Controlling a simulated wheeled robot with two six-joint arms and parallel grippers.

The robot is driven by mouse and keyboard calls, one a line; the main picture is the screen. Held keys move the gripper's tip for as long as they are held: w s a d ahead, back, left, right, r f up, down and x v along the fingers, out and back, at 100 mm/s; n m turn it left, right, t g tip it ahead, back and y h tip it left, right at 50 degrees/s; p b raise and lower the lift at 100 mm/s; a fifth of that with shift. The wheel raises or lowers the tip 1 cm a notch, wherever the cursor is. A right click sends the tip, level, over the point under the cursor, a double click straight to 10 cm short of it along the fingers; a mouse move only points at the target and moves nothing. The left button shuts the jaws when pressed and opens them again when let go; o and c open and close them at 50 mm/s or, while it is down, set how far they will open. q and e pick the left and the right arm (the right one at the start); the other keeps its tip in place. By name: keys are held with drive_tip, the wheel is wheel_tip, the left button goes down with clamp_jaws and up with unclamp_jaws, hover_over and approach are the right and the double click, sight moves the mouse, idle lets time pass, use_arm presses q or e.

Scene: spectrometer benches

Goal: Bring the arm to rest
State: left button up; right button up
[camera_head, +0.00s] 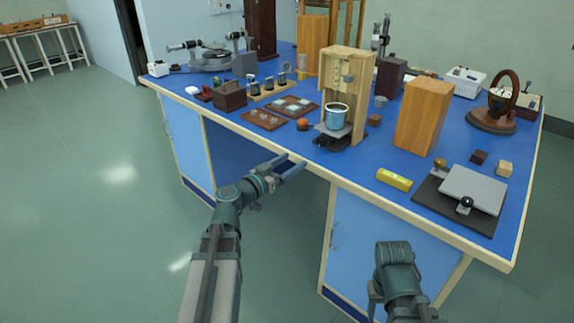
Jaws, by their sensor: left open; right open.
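My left arm comes in from the lower left. Its gripper (287,168) is open and empty, just off the front edge of the blue bench (340,172), with its fingers pointing toward the bench. My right arm (396,270) shows at the bottom right, in front of the bench's light blue cabinet. It is folded and pointing down, and its gripper fingers are not in view. Nothing is held in the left gripper.
Trays and instruments stand further back. The floor (90,210) at left is clear.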

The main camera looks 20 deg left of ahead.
use_arm(q)
drive_tip(key=shift+s+a, duration=0.2)
drive_tip(key=shift+s, duration=0.4)
drive_tip(key=s+d+f+m+g+h, duration=0.1)
drive_tip(key=s+d+f+m+g, duration=0.15)
drive_tip(key=d+f+g, duration=0.55)
drive_tip(key=s+d+f+m+g+h, duration=0.15)
drive_tip(key=s+d+f, duration=0.25)
drive_tip(key=d, duration=0.8)
drive_tip(key=s+d+f+n+g+y, duration=0.1)
drive_tip(key=s+f+n+g+y, duration=0.1)
drive_tip(key=s+f+g+y, duration=0.45)
drive_tip(key=s+d+f+n+g+y, duration=0.1)
drive_tip(key=s+d+f+y, duration=0.15)
drive_tip(key=s, duration=0.65)
wheel_tip(320, 180, up, 26)
drive_tip(key=a+p, duration=0.1)
drive_tip(key=p, duration=2.6)
drive_tip(key=shift+w+a+y, duration=0.15)
drive_tip(key=shift+w+y, duration=0.1)
drive_tip(key=shift+y, duration=0.2)
